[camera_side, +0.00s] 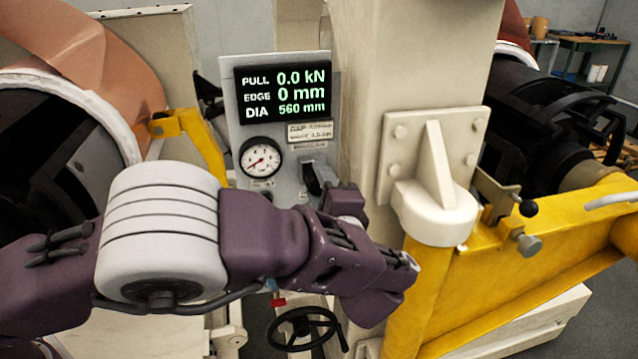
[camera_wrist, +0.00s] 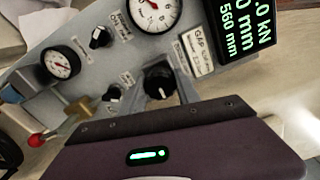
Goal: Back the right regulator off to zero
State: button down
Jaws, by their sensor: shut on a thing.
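The regulator panel (camera_side: 237,105) stands upright behind my arm in the side view. In the wrist view a black round knob (camera_wrist: 160,82) sits beside a white label that begins "GAP" (camera_wrist: 197,50). My gripper (camera_wrist: 166,88) is shut on this knob, with grey fingers at its sides. In the side view my wrist hides most of the hold. Two other black knobs, one upper (camera_wrist: 100,37) and one lower (camera_wrist: 113,93), are untouched. The large gauge (camera_side: 261,158) has its red needle towards the lower left. The display (camera_side: 284,92) reads pull 0.0 kN, edge 0 mm, diameter 560 mm.
A cream column (camera_side: 375,70) and yellow arm (camera_side: 510,270) stand close right of the panel. A black handwheel (camera_side: 306,329) is below my arm.

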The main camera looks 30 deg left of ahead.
jog(key=n, duration=0.4)
jog(key=shift+n, duration=0.3)
jog(key=n, duration=0.9)
jog(key=shift+n, duration=2.2)
jog(key=c, duration=0.9)
grip_release()
jog(key=shift+s, duration=0.1)
